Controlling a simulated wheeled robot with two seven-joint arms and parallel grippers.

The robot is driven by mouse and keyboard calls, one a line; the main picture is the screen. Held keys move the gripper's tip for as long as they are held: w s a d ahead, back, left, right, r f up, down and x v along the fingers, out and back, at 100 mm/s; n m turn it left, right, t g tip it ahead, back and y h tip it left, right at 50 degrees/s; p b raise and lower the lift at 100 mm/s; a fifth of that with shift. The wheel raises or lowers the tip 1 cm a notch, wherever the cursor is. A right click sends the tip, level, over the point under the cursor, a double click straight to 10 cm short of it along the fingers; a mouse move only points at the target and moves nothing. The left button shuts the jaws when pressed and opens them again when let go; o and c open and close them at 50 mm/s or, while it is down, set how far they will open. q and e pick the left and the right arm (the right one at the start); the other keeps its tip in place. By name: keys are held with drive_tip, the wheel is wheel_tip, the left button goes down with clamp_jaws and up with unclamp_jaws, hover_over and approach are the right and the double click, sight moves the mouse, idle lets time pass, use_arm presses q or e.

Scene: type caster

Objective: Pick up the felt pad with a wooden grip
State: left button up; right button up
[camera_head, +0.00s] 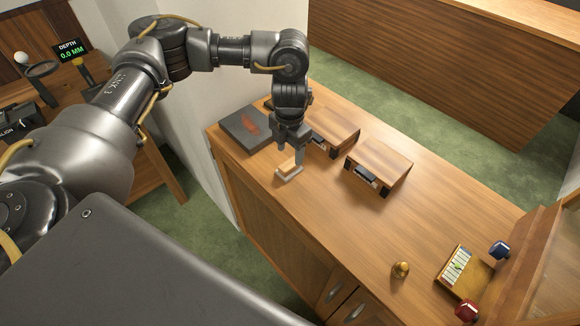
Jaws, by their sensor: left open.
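The felt pad with a wooden grip (289,170) lies on the wooden counter, near its left front edge. It has a pale base and a light wooden grip on top. My left gripper (288,160) points down right over the pad, its two fingers apart and close around the grip. I cannot tell whether the fingers touch it. The gripper partly hides the pad's far side. My right gripper is not in view.
Two wooden blocks with dark parts (384,160) (337,130) stand beyond and to the right. A brass knob (401,269) and a small tray (466,272) are at the front right. The counter's middle is clear.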

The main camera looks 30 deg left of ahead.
sight(289, 164)
use_arm(q)
drive_tip(key=shift+a+f, duration=0.1)
drive_tip(key=shift+f, duration=0.05)
drive_tip(key=shift+s+f, duration=0.1)
drive_tip(key=shift+f, duration=0.1)
drive_tip(key=shift+f+p, duration=0.65)
drive_tip(key=shift+f, duration=1.75)
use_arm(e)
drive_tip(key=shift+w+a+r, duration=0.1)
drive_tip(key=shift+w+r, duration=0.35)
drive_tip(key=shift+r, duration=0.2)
use_arm(q)
drive_tip(key=shift+c, duration=0.2)
drive_tip(key=c, duration=1)
drive_tip(key=shift+c, duration=0.2)
drive_tip(key=shift+r, duration=0.15)
